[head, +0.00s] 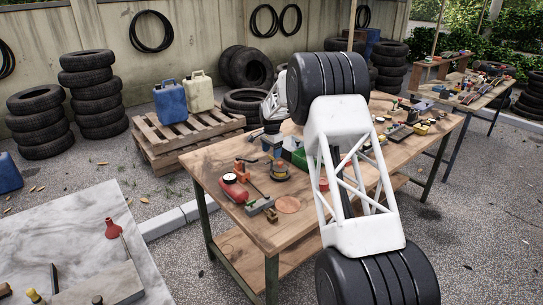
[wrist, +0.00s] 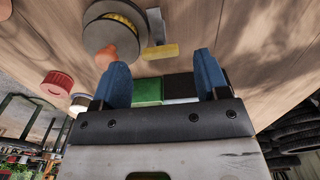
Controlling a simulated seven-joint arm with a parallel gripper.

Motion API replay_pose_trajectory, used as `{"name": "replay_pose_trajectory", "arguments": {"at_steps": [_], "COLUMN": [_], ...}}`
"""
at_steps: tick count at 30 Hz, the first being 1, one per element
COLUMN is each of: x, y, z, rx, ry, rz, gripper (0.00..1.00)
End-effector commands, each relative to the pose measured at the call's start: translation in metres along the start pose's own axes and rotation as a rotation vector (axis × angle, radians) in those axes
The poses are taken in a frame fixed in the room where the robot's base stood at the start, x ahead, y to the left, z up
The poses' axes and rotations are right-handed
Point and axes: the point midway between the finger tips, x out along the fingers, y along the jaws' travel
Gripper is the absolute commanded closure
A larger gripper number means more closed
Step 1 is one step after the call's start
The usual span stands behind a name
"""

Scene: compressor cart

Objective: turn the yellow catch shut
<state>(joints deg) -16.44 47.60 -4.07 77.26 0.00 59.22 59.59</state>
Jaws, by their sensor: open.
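A small yellow block (wrist: 160,52), which looks like the yellow catch, lies against a light grey strip (wrist: 155,24) in the wrist view. My gripper (wrist: 161,64) has its two blue fingers spread wide, with nothing held between them. The yellow block shows between and just beyond the fingertips; I cannot tell the exact gap. I cannot tell from this view how far the catch is turned. In the head view my white arm reaches over the wooden table (head: 215,165); the fingers are hidden there, and I cannot make out the catch.
A round grey part with a yellow ring (wrist: 113,30) is left of the yellow block. A red cap (wrist: 58,84), a green box (wrist: 148,91) and a black box (wrist: 180,87) are close by. A red tank (head: 235,191) stands at the table's left end.

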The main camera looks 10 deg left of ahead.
Motion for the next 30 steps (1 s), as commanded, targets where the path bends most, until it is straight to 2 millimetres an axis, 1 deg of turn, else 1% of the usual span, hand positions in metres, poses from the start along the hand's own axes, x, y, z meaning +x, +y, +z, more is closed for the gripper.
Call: {"name": "replay_pose_trajectory", "arguments": {"at_steps": [3, 7, 18, 20, 27, 28, 30], "x": [0.012, 0.02, 0.023, 0.023, 0.023, 0.022, 0.023], "y": [0.0, 0.0, 0.0, 0.0, 0.0, 0.0, 0.0], "z": [0.0, 0.0, 0.0, 0.0, 0.0, 0.0, 0.0], "rx": [0.0, 0.0, 0.0, 0.0, 0.0, 0.0, -0.001], "ry": [0.0, 0.0, 0.0, 0.0, 0.0, 0.0, 0.0], "rz": [0.0, 0.0, 0.0, 0.0, 0.0, 0.0, 0.0], "gripper": [0.32, 0.32, 0.32, 0.41, 0.78, 0.81, 0.81]}}
